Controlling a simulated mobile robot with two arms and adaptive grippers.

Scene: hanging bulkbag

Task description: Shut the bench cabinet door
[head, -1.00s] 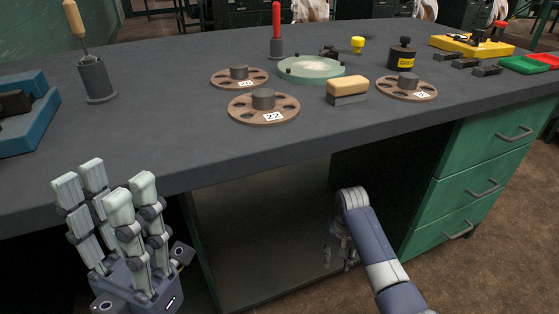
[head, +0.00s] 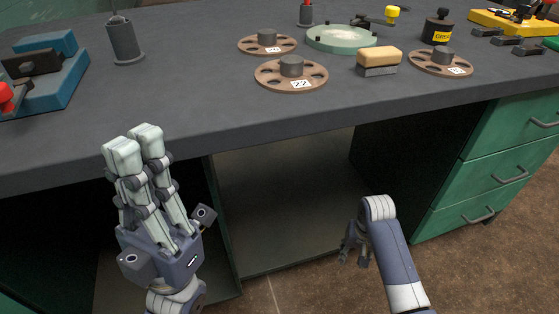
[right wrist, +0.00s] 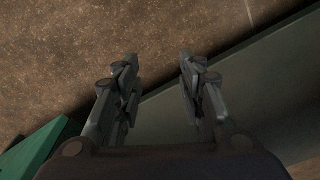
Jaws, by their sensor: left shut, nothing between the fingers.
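My left gripper (head: 133,142) stands upright in front of the bench's front edge, fingers pressed together and empty. Behind it is a dark opening (head: 50,235) under the bench, with a pale board at its bottom. A green piece (head: 14,304) shows at the lower left corner; I cannot tell whether it is the cabinet door. My right gripper (head: 356,243) is low, in front of the space beside the drawers. In the right wrist view its fingers (right wrist: 158,75) are apart with nothing between them. A grey-green panel (right wrist: 265,75) lies beyond them; whether they touch it is unclear.
The grey bench top (head: 190,115) carries discs, a sponge block (head: 379,58), a blue fixture (head: 60,80) and a grey holder (head: 124,40). Green drawers (head: 490,180) stand at the right. A grey-brown panel (head: 285,210) is under the bench middle. Brown floor (head: 330,290) is clear in front.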

